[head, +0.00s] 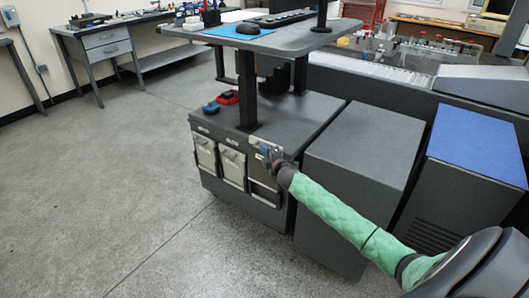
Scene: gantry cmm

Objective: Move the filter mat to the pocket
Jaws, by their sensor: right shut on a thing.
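My right gripper (268,152) reaches in from the lower right to the front of a dark cabinet. It is shut on a thin pale grey piece, which looks like the filter mat (256,142), near the cabinet's top front edge. The gripper hides part of this piece. The pocket (262,188), a dark opening at the right of the cabinet's front, lies just below the gripper. I cannot tell whether the mat touches it. My left gripper is not in view.
Two other pockets with grey mats (206,157) (232,168) sit to the left on the dark cabinet (297,115). Red and blue items (215,107) lie on its top. A post carries a desk (290,38) above. The floor (130,180) at left is clear.

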